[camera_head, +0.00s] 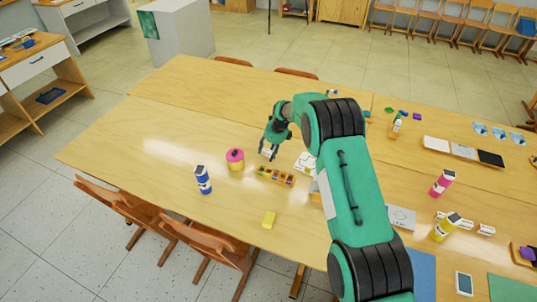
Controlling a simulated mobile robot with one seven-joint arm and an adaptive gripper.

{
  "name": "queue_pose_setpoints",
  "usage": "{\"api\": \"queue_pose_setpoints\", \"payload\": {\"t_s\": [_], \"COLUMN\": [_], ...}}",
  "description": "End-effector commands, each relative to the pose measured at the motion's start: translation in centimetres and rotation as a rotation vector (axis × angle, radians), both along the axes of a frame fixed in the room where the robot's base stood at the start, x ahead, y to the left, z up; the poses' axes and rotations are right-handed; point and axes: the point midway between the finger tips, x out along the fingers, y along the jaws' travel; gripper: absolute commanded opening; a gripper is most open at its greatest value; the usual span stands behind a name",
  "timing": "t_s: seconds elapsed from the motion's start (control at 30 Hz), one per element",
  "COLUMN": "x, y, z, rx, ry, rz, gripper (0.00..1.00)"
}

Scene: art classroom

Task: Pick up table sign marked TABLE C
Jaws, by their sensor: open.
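My gripper (269,150) is over the middle of the wooden table (130,145), pointing down, with its jaws open. A small white shape shows at its fingertips, and I cannot tell if this is a sign or part of the gripper. White card-like pieces (305,162) lie just right of the gripper, partly hidden by my green arm. Small white pieces with dark marks (484,230) stand at the right of the table. No lettering is legible, so I cannot tell which one is marked TABLE C.
Pink (442,183) and yellow (446,228) bottles stand at right. The table's left end is clear. Chairs (205,245) line the near edge.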

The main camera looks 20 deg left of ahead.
Motion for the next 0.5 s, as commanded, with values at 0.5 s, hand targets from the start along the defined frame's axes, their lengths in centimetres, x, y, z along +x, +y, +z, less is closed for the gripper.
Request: {"api": "queue_pose_setpoints", "payload": {"t_s": [0.5], "x": [0.0], "y": [-0.02], "z": [-0.01], "rx": [0.0], "ry": [0.0], "rz": [0.0], "gripper": [0.12]}}
